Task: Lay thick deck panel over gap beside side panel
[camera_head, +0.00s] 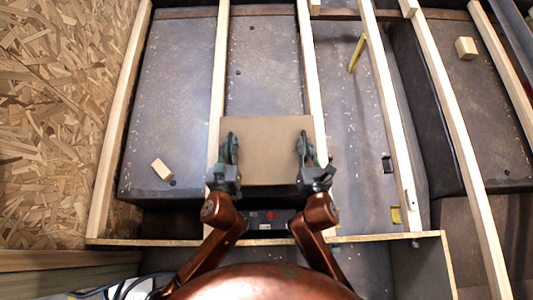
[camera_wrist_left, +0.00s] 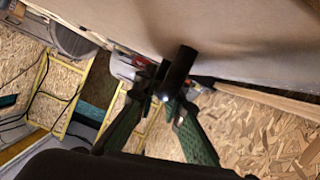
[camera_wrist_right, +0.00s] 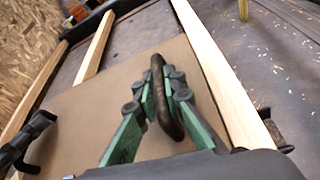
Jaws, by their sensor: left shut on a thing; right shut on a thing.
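The deck panel (camera_head: 265,165) is a flat tan board in the middle of the head view. It spans the bay between two pale beams; whether it rests on them or hangs above is unclear. My left gripper (camera_head: 229,148) is shut at its left edge. My right gripper (camera_head: 305,148) is shut at its right edge, on a dark handle-like loop (camera_wrist_right: 166,98) in the right wrist view. A dark bar (camera_wrist_left: 180,68) shows at the left fingers in the left wrist view. The side panel looks to be the chipboard wall (camera_head: 60,120) at left, with an uncovered bay beside it.
A small wood block (camera_head: 161,169) lies in the left bay, another (camera_head: 466,48) at upper right. Pale beams (camera_head: 118,120) run front to back. A yellow strip (camera_head: 357,53) stands right of the panel. A crossbar (camera_head: 385,238) runs along the front.

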